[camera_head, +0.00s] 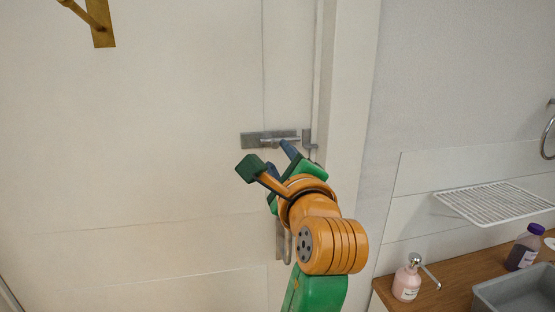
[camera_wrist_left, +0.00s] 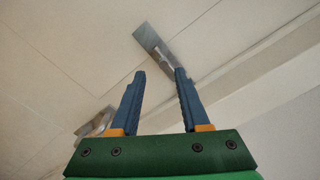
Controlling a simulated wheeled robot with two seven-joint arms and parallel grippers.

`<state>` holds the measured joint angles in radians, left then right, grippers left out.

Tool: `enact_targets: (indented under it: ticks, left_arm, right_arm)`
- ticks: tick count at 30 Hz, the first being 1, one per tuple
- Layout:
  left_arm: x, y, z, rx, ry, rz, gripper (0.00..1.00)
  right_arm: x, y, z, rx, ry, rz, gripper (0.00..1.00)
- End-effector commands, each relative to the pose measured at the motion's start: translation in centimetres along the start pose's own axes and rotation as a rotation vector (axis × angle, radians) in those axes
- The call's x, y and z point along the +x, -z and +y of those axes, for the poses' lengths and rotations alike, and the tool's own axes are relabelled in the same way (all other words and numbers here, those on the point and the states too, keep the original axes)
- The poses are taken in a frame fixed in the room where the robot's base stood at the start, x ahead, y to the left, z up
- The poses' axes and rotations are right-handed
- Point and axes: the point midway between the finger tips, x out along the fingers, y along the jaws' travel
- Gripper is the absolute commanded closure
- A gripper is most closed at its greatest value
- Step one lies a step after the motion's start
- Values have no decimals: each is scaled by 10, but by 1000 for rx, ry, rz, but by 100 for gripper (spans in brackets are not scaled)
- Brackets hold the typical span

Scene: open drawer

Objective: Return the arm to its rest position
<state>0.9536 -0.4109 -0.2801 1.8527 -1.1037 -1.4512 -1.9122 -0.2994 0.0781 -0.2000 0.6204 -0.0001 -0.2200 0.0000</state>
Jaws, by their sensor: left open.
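My left arm, orange and green, reaches up in the middle of the head view. Its gripper (camera_head: 275,158) is in front of a white door (camera_head: 150,160), just below a metal slide bolt (camera_head: 256,139) at the door's right edge. In the left wrist view the two blue fingers of the gripper (camera_wrist_left: 158,82) are apart with nothing between them. The bolt (camera_wrist_left: 150,42) shows beyond the fingertips there. Whether a finger touches the bolt I cannot tell. My right gripper is in neither view.
A metal door handle (camera_head: 281,243) sits partly behind my arm and also shows in the left wrist view (camera_wrist_left: 95,122). A brass hook (camera_head: 100,22) is at upper left. At right are a wooden counter (camera_head: 436,290), a pink soap dispenser (camera_head: 406,280), a dark bottle (camera_head: 524,248), and a white rack (camera_head: 495,202).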

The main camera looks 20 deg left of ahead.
Motion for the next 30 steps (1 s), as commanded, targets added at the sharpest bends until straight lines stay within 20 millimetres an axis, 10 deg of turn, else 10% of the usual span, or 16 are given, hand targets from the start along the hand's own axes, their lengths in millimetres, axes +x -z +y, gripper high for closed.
enact_targets:
  ticks: [11, 16, 21, 30]
  left_arm:
    - [6, 11, 16, -38, -26, 32, 54]
    - [15, 83, 144, -376, -277, 222, 54]
    - [-32, 132, 283, -778, -653, 301, 54]
    - [-143, 140, 408, -1167, -1175, 170, 54]
  right_arm:
    - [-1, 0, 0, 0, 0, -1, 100]
    - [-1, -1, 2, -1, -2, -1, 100]
    - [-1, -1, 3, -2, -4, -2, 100]
    - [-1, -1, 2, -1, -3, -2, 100]
